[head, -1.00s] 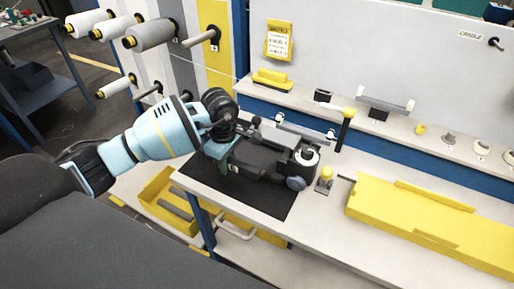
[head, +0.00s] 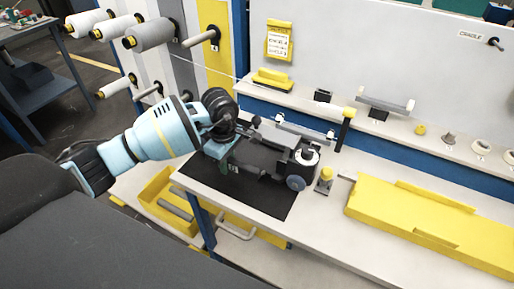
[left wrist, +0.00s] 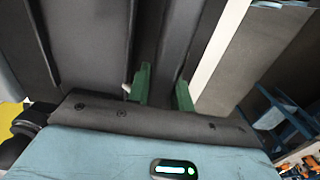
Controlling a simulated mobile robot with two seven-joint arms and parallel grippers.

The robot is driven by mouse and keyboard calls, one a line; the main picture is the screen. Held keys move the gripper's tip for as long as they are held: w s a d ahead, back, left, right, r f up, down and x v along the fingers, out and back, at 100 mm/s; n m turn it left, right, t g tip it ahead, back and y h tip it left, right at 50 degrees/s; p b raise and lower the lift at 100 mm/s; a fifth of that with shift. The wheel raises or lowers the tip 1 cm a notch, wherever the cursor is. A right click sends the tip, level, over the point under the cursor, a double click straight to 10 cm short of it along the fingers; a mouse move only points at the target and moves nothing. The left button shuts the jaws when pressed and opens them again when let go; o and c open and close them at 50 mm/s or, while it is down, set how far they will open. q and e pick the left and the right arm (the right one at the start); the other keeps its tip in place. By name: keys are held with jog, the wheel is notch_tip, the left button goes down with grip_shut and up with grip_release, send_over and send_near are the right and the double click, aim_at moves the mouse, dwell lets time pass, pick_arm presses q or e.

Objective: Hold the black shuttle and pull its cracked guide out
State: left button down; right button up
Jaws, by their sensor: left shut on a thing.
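The black shuttle (head: 262,161) lies on the black mat (head: 262,202) on the bench, with a white bobbin (head: 304,157) and a grey-blue round part (head: 295,183) at its right end. My left gripper (head: 228,160) is at the shuttle's left end. In the left wrist view its two green fingers (left wrist: 164,94) are shut on a dark part of the shuttle (left wrist: 166,50). A small pale tip shows beside the left finger. I cannot make out the cracked guide in either view. My right gripper is not in view.
A yellow-topped small holder (head: 325,180) stands right of the mat, and a black post with a yellow top (head: 345,128) rises behind. A long yellow tray (head: 440,222) fills the bench's right side. Yellow bins (head: 165,198) sit below the bench's left edge. Thread spools (head: 150,36) hang at upper left.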

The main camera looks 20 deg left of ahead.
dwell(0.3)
pick_arm(q)
jog(key=c, duration=1.7)
grip_release()
jog(key=shift+f, duration=0.1)
jog(key=o, duration=0.5)
jog(key=shift+o, duration=0.2)
notch_tip(320, 180, up, 12)
